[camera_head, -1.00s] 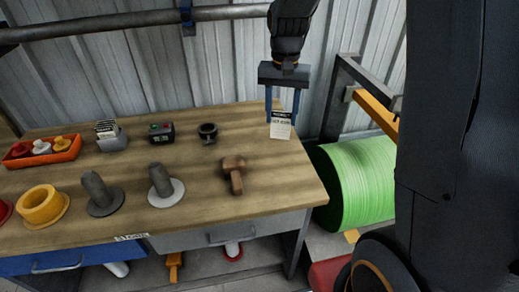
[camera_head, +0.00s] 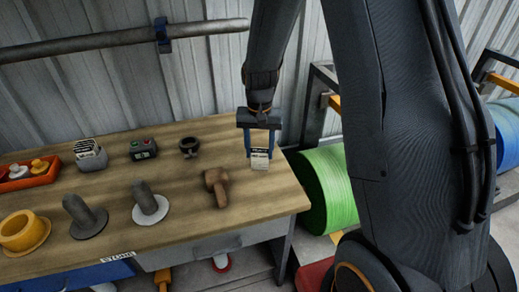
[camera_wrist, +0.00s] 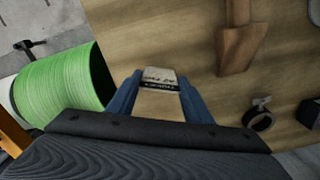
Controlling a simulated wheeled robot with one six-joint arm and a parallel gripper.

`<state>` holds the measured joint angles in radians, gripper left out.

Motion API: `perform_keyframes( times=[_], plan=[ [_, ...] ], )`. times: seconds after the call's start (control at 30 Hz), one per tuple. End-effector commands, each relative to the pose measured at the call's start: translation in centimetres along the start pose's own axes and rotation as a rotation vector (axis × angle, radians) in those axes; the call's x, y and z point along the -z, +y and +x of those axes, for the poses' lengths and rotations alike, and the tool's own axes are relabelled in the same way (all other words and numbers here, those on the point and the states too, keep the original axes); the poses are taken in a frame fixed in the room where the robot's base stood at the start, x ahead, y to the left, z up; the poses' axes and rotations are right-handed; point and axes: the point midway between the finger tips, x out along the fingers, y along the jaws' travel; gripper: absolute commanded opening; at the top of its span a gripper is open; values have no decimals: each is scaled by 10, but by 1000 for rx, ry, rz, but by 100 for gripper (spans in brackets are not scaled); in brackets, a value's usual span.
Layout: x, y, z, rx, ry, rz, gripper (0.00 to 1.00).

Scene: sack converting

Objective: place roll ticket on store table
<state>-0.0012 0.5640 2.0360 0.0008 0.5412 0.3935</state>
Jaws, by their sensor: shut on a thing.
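My gripper (camera_head: 260,150) is shut on the roll ticket (camera_head: 260,161), a small white card with dark print. The gripper points down over the back right part of the store table (camera_head: 250,200), a wooden bench with a "STORE" label on its front edge. In the wrist view the ticket (camera_wrist: 158,78) sits between the two blue fingers (camera_wrist: 158,100), with the wooden tabletop (camera_wrist: 185,45) behind it. I cannot tell whether the ticket's lower edge touches the tabletop.
A wooden mallet (camera_head: 217,187) lies just left and in front of the gripper, and a dark ring-shaped holder (camera_head: 189,147) stands to its left. Cores, a ticket box (camera_head: 90,154) and a red tray (camera_head: 30,176) fill the left. A green roll (camera_head: 328,188) stands right of the table.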

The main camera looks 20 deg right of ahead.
Motion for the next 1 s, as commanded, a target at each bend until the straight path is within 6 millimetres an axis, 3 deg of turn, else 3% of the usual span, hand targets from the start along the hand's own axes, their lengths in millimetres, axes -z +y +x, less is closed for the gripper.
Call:
perform_keyframes(
  times=[0.13,0.17,0.27,0.67,1.0],
  plan=[
    [0,0,4,0,0,0,25],
    [0,0,3,0,0,0,51],
    [0,0,3,0,0,0,64],
    [1,0,-4,1,2,0,64],
    [2,-1,-59,2,5,0,64]
  ],
)
